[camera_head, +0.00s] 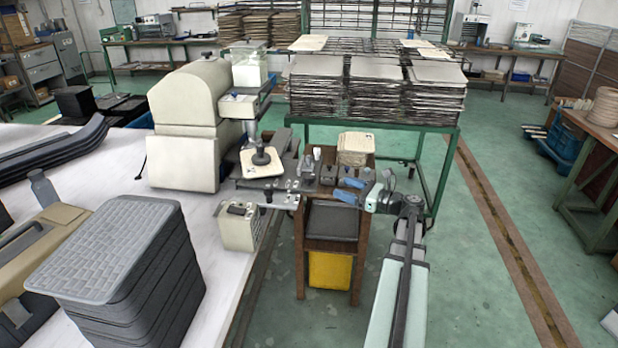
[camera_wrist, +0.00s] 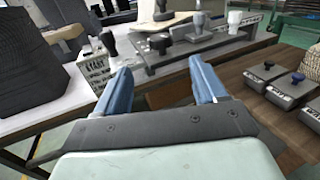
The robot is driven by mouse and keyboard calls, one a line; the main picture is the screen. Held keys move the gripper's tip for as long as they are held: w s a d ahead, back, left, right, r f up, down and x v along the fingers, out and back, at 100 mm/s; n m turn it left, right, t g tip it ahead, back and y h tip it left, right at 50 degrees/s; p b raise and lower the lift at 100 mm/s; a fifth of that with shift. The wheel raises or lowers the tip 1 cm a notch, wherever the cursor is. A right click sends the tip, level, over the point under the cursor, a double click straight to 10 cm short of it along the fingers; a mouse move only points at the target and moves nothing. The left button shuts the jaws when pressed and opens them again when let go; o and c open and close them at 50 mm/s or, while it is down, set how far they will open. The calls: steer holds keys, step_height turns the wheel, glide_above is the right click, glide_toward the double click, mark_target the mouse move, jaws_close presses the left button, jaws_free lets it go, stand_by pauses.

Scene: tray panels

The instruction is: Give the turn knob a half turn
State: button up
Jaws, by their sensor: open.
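Several knobs and levers are in view, and I cannot tell for sure which is the turn knob. In the wrist view a dark round-topped knob (camera_wrist: 160,42) stands on a dark panel (camera_wrist: 185,52) ahead of my gripper, with a taller grey knob (camera_wrist: 199,19) behind it. A blue-topped knob (camera_wrist: 298,79) and a dark knob (camera_wrist: 268,66) sit on labelled dark boxes at the right. My gripper (camera_wrist: 160,68) has blue fingers spread wide with nothing between them. In the head view my gripper (camera_head: 346,189) hangs over the small wooden stand, apart from the knobs.
A cream box with printed lettering (camera_wrist: 94,70) stands left of my fingers. In the head view a black-knobbed lever on a cream plate (camera_head: 262,156), a large cream machine (camera_head: 188,125) and a stack of grey trays (camera_head: 115,250) stand left.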

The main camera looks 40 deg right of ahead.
mark_target(309, 175)
steer(key=x, duration=1.3)
steer(key=shift+w+a, duration=0.1)
steer(key=shift+w, duration=0.35)
steer(key=shift+c, duration=0.3)
steer(key=c, duration=0.9)
steer(key=shift+h, duration=0.3)
